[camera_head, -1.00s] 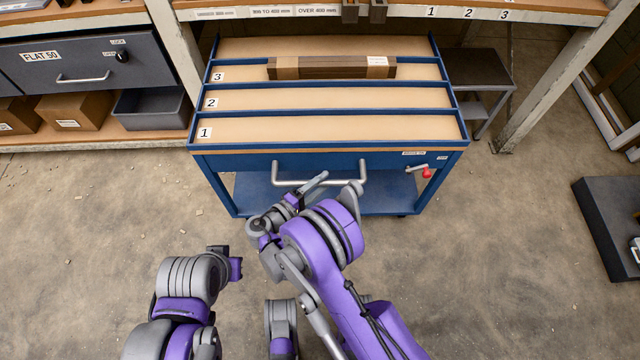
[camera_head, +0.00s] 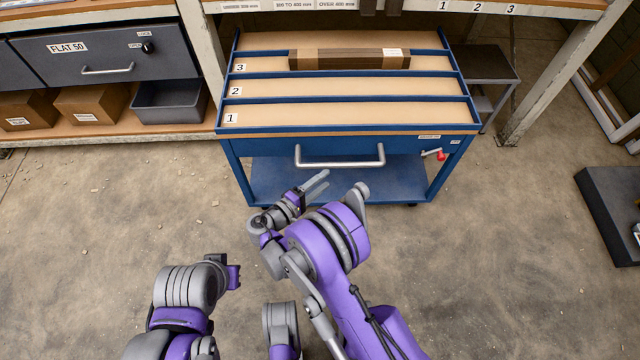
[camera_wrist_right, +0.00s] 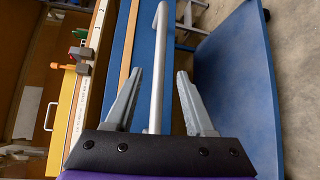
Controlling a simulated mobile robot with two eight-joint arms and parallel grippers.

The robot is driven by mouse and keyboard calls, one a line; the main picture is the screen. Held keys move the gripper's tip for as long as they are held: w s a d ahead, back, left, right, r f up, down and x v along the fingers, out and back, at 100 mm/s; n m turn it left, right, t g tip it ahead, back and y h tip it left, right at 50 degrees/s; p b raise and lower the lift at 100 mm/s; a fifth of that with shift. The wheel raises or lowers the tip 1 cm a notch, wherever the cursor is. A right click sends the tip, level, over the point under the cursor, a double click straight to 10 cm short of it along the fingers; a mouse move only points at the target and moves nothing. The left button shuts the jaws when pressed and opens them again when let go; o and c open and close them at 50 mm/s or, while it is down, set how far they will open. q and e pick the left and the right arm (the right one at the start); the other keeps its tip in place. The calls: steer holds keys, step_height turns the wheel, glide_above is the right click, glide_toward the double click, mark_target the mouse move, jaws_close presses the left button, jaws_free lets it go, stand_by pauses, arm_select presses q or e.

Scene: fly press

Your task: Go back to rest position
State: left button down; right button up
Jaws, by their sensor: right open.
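My right gripper (camera_head: 322,180) is open and empty, just in front of the blue cart (camera_head: 300,145) and a little below its grey handle (camera_head: 340,164). In the right wrist view its two fingers (camera_wrist_right: 160,80) are spread wide. In the head view the fingers look apart from the handle. My left arm (camera_head: 190,290) is folded low at the left. Its gripper fingers do not show.
The cart's top has numbered lanes, with a brown strapped bundle (camera_head: 350,60) at the back. A red-knobbed lever (camera_head: 440,155) is on its front right. A drawer cabinet (camera_head: 110,55) stands left and a dark box (camera_head: 615,210) lies right. The floor between is clear.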

arm_select(q)
steer(key=shift+s+a, duration=0.45)
steer(key=shift+s, duration=0.05)
arm_select(e)
steer(key=shift+s+a, duration=0.35)
steer(key=shift+a, duration=0.05)
